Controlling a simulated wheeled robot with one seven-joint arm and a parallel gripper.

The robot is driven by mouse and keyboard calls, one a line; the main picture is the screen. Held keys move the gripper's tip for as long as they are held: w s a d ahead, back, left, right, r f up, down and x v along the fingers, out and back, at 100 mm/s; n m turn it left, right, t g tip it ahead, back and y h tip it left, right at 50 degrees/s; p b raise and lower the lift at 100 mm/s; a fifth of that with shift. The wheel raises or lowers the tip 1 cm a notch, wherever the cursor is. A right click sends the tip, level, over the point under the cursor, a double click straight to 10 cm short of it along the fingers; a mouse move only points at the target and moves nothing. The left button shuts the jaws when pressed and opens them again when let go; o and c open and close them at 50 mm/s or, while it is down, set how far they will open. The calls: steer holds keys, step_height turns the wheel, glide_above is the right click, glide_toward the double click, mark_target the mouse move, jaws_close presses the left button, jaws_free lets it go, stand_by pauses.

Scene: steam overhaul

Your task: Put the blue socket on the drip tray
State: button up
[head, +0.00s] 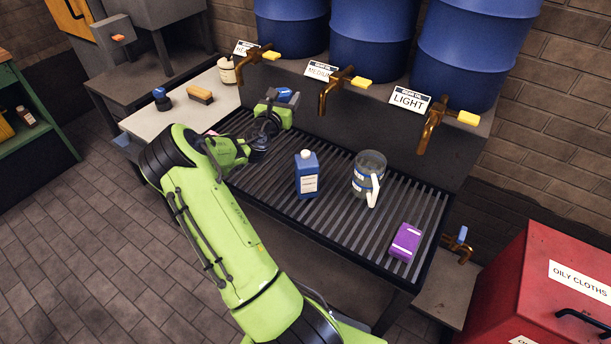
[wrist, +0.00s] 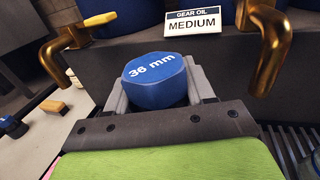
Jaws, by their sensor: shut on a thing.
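The blue socket (wrist: 158,82), marked "36 mm", sits between the two grey fingers of my gripper (wrist: 158,94), which is shut on it. In the head view the socket (head: 285,95) shows small and partly hidden at the far left of the tray. The drip tray (head: 340,225) is a long dark slatted grate below the barrels. The socket's lower part is hidden by the gripper.
A blue bottle (head: 307,177), a clear jug (head: 368,174) and a purple box (head: 405,242) stand on the tray. Brass taps (head: 338,85) jut out above its back edge. A brush (head: 200,95) and a dark blue-topped item (head: 161,98) lie on the left bench. Slats between bottle and box are bare.

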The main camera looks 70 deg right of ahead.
step_height(320, 180, down, 18)
steer(key=b, duration=0.7)
steer(key=shift+d, duration=0.1)
steer(key=shift+s+r, duration=0.1)
steer(key=shift+r, duration=0.05)
steer(key=o, duration=1.4)
steer(key=shift+f, duration=0.2)
steer(key=shift+r, duration=0.2)
steer(key=a, duration=0.4)
steer(key=s+a+p, duration=0.1)
steer(key=a, duration=0.7)
steer(key=shift+s, duration=0.15)
steer(key=shift+a+f, duration=0.1)
steer(key=shift+f, duration=0.05)
